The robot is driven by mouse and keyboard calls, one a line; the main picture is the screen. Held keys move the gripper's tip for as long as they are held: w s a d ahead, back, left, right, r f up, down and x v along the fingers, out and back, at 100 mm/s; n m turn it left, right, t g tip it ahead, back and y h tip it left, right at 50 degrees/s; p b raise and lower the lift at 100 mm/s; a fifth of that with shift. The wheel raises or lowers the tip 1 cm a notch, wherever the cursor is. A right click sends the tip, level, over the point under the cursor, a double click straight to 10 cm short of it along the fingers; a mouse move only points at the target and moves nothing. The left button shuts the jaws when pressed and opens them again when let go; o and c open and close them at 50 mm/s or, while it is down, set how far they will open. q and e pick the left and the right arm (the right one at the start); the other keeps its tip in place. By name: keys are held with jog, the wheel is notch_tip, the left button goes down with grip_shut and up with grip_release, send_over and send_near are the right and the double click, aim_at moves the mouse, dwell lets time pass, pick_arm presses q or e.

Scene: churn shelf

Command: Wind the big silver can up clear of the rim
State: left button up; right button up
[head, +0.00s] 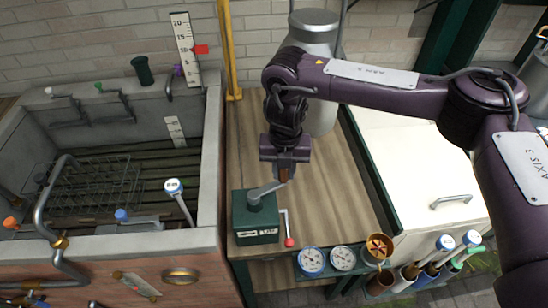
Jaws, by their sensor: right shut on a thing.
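A big silver can (320,110) with a grey lid stands upright at the back of the wooden shelf, partly hidden behind my right arm. A dark green box (256,218) with a grey crank arm (266,191) on top sits at the shelf's front left. My right gripper (284,174) points down above the box's right side, shut on the crank's upright handle at the end of that arm. A second, thinner crank with a red knob (289,242) hangs at the box's right side. My left gripper is out of view.
A stone trough (212,150) with a wire rack (85,190) and bent pipe lies left. A yellow post (228,50) stands behind the shelf. Two dials (312,262) and a copper cup (379,247) line the front edge. A white lidded chest (420,170) is right.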

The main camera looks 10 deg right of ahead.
jog(key=shift+s+d, duration=0.25)
jog(key=shift+s, duration=0.25)
jog(key=shift+s+d+f+p, duration=0.1)
jog(key=shift+s+p, duration=0.15)
jog(key=shift+p, duration=0.05)
jog(key=o, duration=1)
jog(key=shift+s+d+r, duration=0.1)
jog(key=shift+s+r, duration=0.05)
jog(key=shift+r, duration=0.05)
jog(key=shift+o, duration=0.2)
jog(key=shift+w, duration=0.2)
jog(key=shift+r, duration=0.4)
notch_tip(320, 180, up, 7)
jog(key=shift+b, duration=0.4)
